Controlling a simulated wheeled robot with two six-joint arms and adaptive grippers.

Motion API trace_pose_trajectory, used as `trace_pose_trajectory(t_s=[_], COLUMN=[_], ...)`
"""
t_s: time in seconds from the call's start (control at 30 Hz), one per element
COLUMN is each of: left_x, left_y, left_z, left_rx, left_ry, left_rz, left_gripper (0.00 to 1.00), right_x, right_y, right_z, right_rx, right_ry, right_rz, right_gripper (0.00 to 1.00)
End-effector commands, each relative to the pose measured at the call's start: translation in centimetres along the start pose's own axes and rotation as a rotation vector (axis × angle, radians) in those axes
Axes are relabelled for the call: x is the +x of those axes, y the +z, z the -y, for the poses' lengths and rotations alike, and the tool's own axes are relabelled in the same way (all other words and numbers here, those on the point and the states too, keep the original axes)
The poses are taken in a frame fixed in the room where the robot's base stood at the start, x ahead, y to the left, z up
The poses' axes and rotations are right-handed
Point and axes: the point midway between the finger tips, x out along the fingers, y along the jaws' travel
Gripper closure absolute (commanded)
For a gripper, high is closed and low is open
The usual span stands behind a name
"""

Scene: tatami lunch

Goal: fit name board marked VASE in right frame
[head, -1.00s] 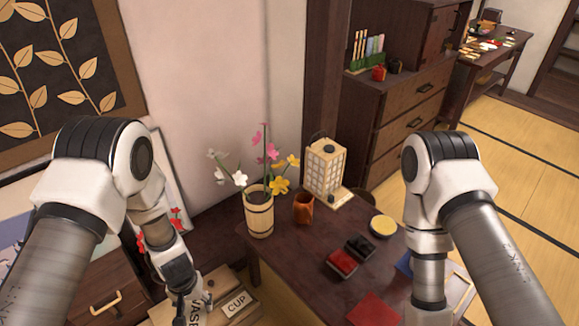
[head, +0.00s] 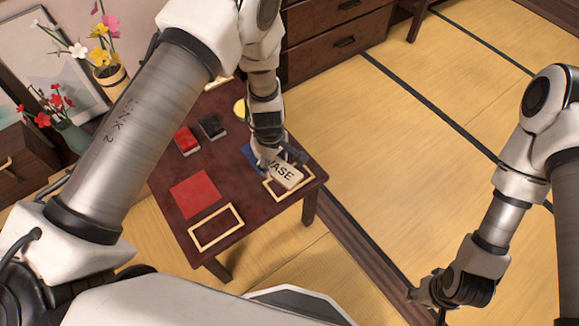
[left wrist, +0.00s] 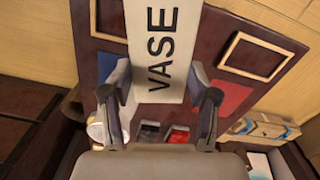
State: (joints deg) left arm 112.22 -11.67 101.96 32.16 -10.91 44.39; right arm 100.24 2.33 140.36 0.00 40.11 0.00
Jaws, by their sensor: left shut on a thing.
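The cream name board marked VASE (head: 284,172) is held in my left gripper (head: 277,158), above the right frame. In the left wrist view the board (left wrist: 156,60) stands between the two fingers (left wrist: 160,88), lettering facing the camera. The right frame (head: 281,197) is a thin pale outline at the table's right end; the board and gripper cover much of it. I cannot tell whether the board touches it. The left frame (head: 193,238) is empty on the front of the table and also shows in the left wrist view (left wrist: 228,50). My right gripper (head: 428,304) is open and empty, away from the table.
The dark table (head: 245,215) also bears a red sheet (head: 194,194), a blue sheet (head: 249,154) beside my left gripper, a red box (head: 187,140) and a black box (head: 212,126). A vase of flowers (head: 112,80) stands beyond. The tatami floor (head: 440,60) at right is clear.

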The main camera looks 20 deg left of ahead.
Motion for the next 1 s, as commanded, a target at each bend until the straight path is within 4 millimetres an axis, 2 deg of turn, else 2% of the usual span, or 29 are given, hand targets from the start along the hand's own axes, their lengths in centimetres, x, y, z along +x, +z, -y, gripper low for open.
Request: trace_pose_trajectory(t_s=[0.03,0.2,0.3,0.43,0.53,0.67,1.0], left_x=[1.5,3.3,4.1,4.6,4.6,4.9,8.4], left_y=[0.0,0.3,0.4,0.4,0.4,0.4,0.3], left_z=[-0.5,-1.9,-2.5,-3.1,-3.3,-3.3,-3.3], left_rx=[-0.138,-0.666,-0.949,-1.213,-1.313,-1.344,-1.343], left_ry=[0.002,0.000,-0.001,0.001,0.002,0.002,0.002], left_rz=[-0.001,-0.006,-0.014,-0.024,-0.029,-0.030,-0.029], left_gripper=[0.75,0.75,0.75,0.75,0.75,0.75,0.75], right_x=[1.9,4.8,6.2,7.2,7.5,7.7,10.4], right_y=[0.0,0.0,0.0,0.0,0.0,0.0,0.0], right_z=[0.0,0.0,0.0,0.0,0.0,0.0,-0.1], right_rx=[-0.001,-0.002,-0.002,-0.001,-0.001,-0.001,-0.001], right_ry=[0.000,0.000,0.000,0.000,0.000,0.000,0.000], right_rz=[0.000,0.000,0.000,0.000,0.000,-0.001,0.000], right_gripper=[0.60,0.60,0.60,0.60,0.60,0.60,0.60])
